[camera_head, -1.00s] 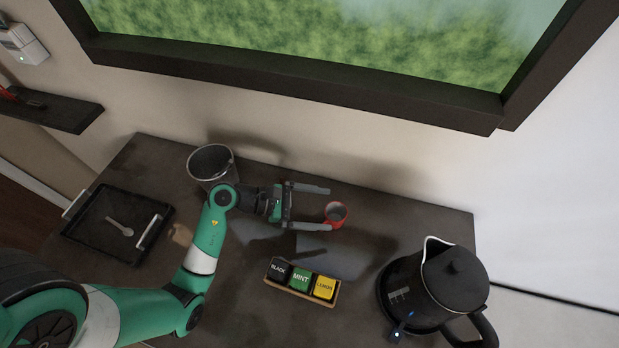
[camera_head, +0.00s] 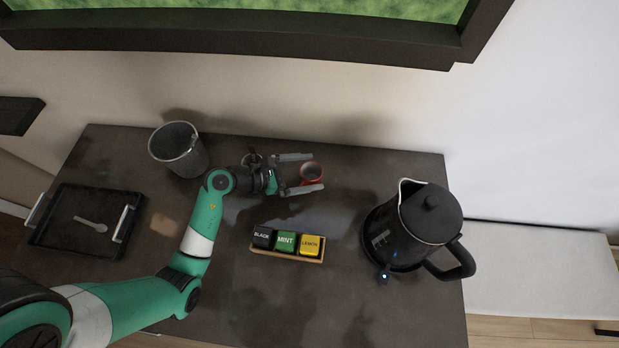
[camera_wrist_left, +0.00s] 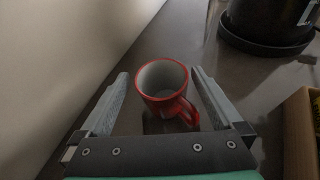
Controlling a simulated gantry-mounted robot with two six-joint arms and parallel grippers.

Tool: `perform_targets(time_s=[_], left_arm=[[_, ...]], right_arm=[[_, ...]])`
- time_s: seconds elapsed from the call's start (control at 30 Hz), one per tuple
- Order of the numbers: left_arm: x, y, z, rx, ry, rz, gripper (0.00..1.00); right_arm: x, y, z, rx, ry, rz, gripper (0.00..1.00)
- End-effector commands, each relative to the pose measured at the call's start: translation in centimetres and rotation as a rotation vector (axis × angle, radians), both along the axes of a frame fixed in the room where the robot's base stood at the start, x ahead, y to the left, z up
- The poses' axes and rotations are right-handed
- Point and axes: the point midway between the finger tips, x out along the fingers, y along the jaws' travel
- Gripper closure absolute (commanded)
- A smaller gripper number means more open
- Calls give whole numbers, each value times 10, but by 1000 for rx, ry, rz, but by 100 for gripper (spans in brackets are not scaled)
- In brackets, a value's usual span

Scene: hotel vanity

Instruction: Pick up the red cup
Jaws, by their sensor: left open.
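The red cup (camera_head: 311,173) stands upright on the dark counter near the wall. My left gripper (camera_head: 304,173) is open, and its two fingers reach along either side of the cup in the head view. In the left wrist view the red cup (camera_wrist_left: 166,86) sits between the open fingers, with its pale inside showing and its handle toward the lower right. A gap shows between the cup and each finger, so the gripper is around it but not closed on it. My right gripper is in neither view.
A tea box (camera_head: 287,260) with black, green and yellow packets lies in front of the gripper. A black kettle (camera_head: 432,214) stands to the right. A grey bin (camera_head: 180,148) is behind my arm. A black tray (camera_head: 50,225) with a spoon (camera_head: 90,223) lies at the left.

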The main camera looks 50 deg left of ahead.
Motion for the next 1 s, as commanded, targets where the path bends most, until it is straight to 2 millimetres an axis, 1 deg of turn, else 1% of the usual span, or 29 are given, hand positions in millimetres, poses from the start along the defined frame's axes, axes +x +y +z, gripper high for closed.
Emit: perform_targets(time_s=[0.03, 0.07, 0.1, 0.2, 0.43, 0.57, 0.6, 0.67, 0.7, 0.77, 0.8, 0.87, 0.9, 0.93, 1.0], left_arm=[[8, -6, -9, 0, 0, -4, 0], [11, -8, -12, 1, 1, -6, 0], [18, -9, -13, 2, 0, -4, 0], [27, -13, -16, 1, 0, -1, 0], [28, -13, -15, 0, 0, 0, 0], [28, -13, -15, 0, 0, 0, 23], [28, -13, -15, 0, 0, 0, 31], [28, -13, -15, 0, 0, 0, 41], [28, -13, -15, 0, 0, 0, 49], [28, -13, -15, 1, 0, 0, 59], [28, -13, -15, 0, 0, 0, 67], [28, -13, -15, 1, 0, 0, 77], [28, -13, -15, 1, 0, 0, 85], [28, -13, -15, 1, 0, 0, 89], [28, -13, -15, 1, 0, 0, 89]], right_arm=[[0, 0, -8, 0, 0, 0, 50], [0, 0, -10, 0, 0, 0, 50], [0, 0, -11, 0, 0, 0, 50], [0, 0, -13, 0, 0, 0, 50], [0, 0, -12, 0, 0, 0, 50], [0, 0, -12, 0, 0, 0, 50], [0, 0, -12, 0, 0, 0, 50], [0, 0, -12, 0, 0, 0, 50], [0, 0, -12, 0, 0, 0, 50], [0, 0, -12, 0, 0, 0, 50], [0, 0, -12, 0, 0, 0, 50], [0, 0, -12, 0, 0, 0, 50], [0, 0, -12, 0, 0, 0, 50], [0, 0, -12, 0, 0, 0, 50], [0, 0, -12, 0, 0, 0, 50]])
